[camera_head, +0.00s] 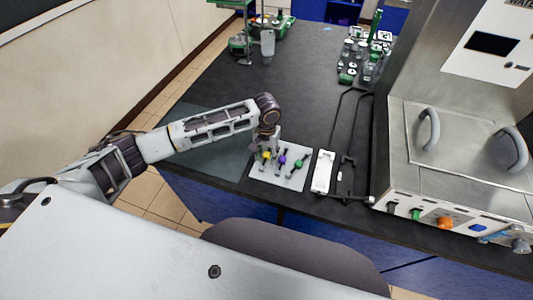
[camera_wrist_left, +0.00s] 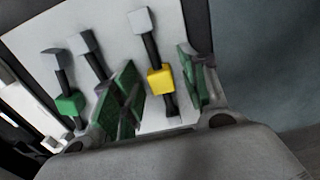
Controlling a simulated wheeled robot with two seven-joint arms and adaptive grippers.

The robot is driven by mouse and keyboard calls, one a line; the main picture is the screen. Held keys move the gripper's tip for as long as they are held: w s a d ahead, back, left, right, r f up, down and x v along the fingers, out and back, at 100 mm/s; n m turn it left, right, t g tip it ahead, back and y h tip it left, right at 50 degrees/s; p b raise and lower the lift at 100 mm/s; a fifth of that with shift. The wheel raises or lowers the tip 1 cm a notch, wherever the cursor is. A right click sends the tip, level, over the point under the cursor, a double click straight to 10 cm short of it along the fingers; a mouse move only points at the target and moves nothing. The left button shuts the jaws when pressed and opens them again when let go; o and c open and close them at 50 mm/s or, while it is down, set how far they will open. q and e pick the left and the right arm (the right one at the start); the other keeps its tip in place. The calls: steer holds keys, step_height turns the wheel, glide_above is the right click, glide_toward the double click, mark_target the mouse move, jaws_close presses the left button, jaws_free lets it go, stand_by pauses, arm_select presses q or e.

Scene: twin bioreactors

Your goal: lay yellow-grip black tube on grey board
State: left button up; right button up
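The yellow-grip black tube (camera_wrist_left: 160,79) lies on the grey board (camera_wrist_left: 120,20), with a pale block at its far end. In the head view its yellow grip (camera_head: 266,155) shows at the left of the board (camera_head: 290,182). My left gripper (camera_head: 266,145) is low over that side of the board. In the left wrist view its green-padded fingers (camera_wrist_left: 163,92) stand apart on either side of the yellow grip, with a gap visible on each side. Whether the tube touches the board along its whole length is hard to tell. My right gripper is not in view.
A purple-grip tube (camera_head: 282,159) and a green-grip tube (camera_head: 299,163) lie beside it on the board. A white strip (camera_head: 323,171) and black frame (camera_head: 350,140) are to the right, then a steel machine (camera_head: 450,150). The dark bench (camera_head: 300,80) behind is largely clear.

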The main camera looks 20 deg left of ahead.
mark_target(266, 155)
arm_select(q)
steer(key=shift+r, duration=0.1)
step_height(266, 155, up, 12)
steer(key=shift+b, duration=0.35)
stand_by(0.6)
stand_by(0.8)
